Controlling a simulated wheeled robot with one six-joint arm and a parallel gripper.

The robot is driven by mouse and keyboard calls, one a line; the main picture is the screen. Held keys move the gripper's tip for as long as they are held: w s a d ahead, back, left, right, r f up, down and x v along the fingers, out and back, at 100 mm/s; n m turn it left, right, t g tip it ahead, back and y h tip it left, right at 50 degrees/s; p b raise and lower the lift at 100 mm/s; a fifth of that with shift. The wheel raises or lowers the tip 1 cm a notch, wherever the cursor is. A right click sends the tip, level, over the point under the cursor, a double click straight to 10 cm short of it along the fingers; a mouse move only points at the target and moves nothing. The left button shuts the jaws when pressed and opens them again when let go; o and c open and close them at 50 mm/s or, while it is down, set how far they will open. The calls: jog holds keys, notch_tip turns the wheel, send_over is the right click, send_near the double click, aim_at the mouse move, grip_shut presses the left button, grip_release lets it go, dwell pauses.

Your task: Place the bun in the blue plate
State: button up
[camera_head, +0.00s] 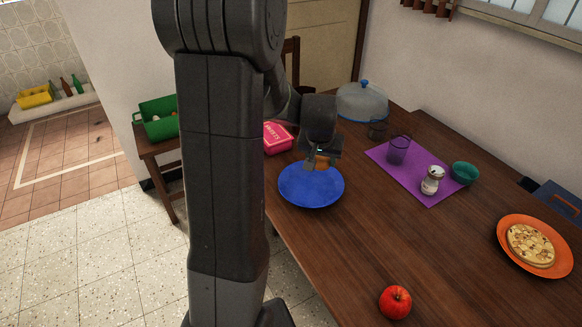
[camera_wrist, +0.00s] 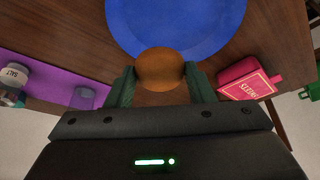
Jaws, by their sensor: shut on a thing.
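The bun (camera_wrist: 160,69) is round and orange-brown. It sits between the two fingers of my gripper (camera_wrist: 160,84), which is shut on it. In the head view the bun (camera_head: 321,162) shows small between the fingers of my gripper (camera_head: 316,163), at the far edge of the blue plate. The blue plate (camera_head: 310,190) lies empty on the wooden table near its left edge. In the wrist view the plate (camera_wrist: 180,25) is at the top, just beyond the bun. I cannot tell how high the bun is above the table.
A pink sweets box (camera_head: 277,138) stands close to the plate. A domed dish (camera_head: 362,102) stands behind. An apple (camera_head: 395,302) and an orange plate (camera_head: 506,236) are nearer.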

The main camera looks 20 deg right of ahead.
aim_at(319, 187)
notch_tip(319, 187, down, 10)
jog(key=shift+w, duration=0.15)
dwell(0.4)
jog(key=shift+f+b, duration=0.15)
jog(key=shift+b, duration=0.25)
jog(key=o, duration=1)
jog(key=shift+c, duration=0.2)
jog(key=shift+r, duration=0.4)
jog(key=v, duration=1.1)
jog(key=shift+r+p, duration=0.25)
jog(key=shift+p, duration=0.2)
jog(key=shift+a, duration=0.15)
